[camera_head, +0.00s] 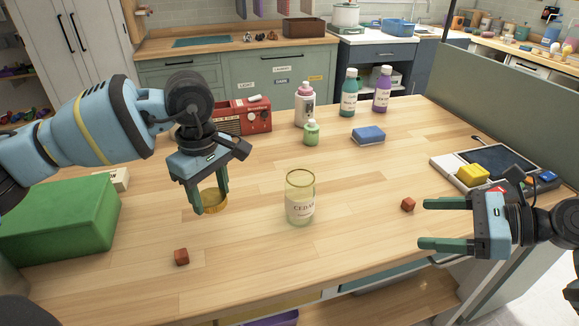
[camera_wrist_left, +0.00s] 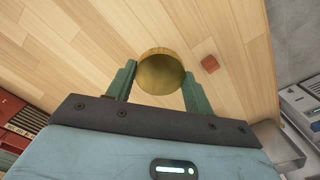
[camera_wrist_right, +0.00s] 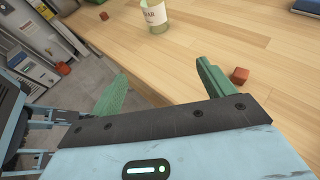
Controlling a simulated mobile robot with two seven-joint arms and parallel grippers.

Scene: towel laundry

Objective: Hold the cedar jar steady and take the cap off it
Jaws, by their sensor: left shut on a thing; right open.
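The cedar jar (camera_head: 300,208) is clear glass with a label reading CEDAR. It stands upright and uncapped at mid-table, with no gripper touching it. It also shows in the right wrist view (camera_wrist_right: 154,14), partly cut off. My left gripper (camera_head: 209,203) is shut on the round golden cap (camera_wrist_left: 160,73), to the left of the jar. The cap (camera_head: 214,201) is low over the table; I cannot tell whether it touches the wood. My right gripper (camera_head: 422,223) is open and empty, to the right of the jar, its fingers pointing left.
Small red-brown cubes lie at front left (camera_head: 181,257) and right of the jar (camera_head: 408,205). A green box (camera_head: 62,222) stands at left. Behind are a red radio (camera_head: 257,116), several bottles (camera_head: 349,94) and a blue sponge (camera_head: 368,136). Wood around the jar is clear.

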